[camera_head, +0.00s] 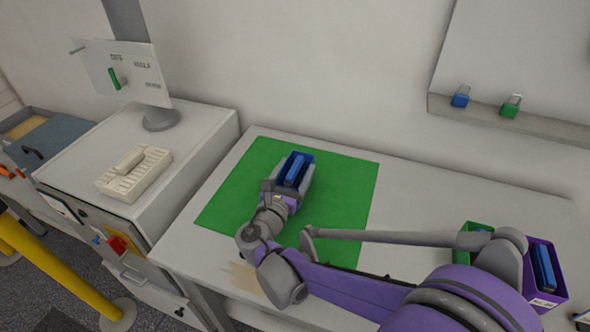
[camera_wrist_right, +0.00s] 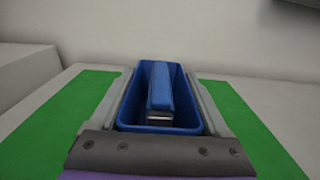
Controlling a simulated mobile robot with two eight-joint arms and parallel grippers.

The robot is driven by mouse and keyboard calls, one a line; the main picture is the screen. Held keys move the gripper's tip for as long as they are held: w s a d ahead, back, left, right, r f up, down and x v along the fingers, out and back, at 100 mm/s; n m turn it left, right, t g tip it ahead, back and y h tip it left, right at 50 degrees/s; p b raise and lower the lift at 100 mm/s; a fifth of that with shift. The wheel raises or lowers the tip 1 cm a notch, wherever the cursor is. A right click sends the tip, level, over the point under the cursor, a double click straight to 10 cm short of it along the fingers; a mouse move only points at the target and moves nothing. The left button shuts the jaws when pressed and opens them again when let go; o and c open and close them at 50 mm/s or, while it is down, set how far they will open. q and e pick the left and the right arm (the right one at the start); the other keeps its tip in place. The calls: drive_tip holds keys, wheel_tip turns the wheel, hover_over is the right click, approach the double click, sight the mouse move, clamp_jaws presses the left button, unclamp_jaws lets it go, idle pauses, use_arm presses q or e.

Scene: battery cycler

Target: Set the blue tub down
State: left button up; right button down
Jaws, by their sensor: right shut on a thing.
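The blue tub (camera_head: 306,159) is over the green mat (camera_head: 345,185) on the white table in the head view. A blue block-like item with a metallic end lies inside it. In the right wrist view the tub (camera_wrist_right: 133,110) sits between the two grey fingers of my right gripper (camera_wrist_right: 165,105), which is shut on it. The right gripper (camera_head: 288,182) also shows in the head view, at the mat's upper middle. I cannot tell whether the tub's underside touches the mat. My left gripper is not in view.
A purple tub (camera_head: 550,297) and a green tub (camera_head: 470,238) stand at the table's right, partly behind my arm. Blue and green padlocks (camera_head: 460,97) sit on a wall ledge.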

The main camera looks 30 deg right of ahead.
drive_tip(key=shift+f, duration=0.15)
unclamp_jaws()
drive_tip(key=shift+a+r, duration=0.15)
drive_tip(key=shift+r, duration=0.05)
drive_tip(key=v, duration=1.1)
drive_tip(key=shift+s+a, duration=0.25)
drive_tip(key=shift+s, duration=0.1)
